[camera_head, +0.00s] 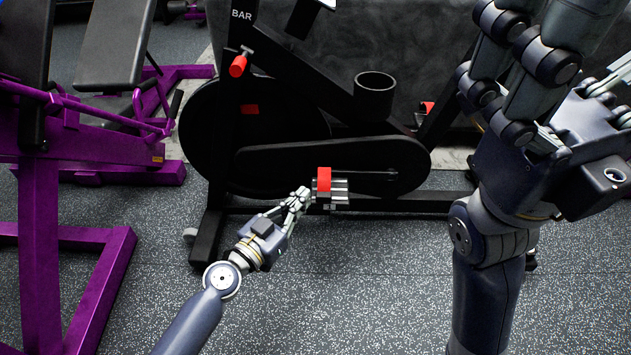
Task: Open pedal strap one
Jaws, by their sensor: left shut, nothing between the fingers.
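A pedal (338,195) with a red strap (324,179) is on the near side of the black exercise bike (290,165), in the middle of the picture. My left gripper (302,195) is shut with nothing in it, its fingertips just left of the pedal and its red strap. I cannot tell whether the fingertips touch the strap. My right arm fills the right side of the picture, close to the camera.
Purple-framed gym equipment (40,220) stands at the left, with a black padded bench (113,45) behind. The bike has a black cup holder (374,95) and a red knob (238,66). The speckled floor (370,290) in front of the bike is clear.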

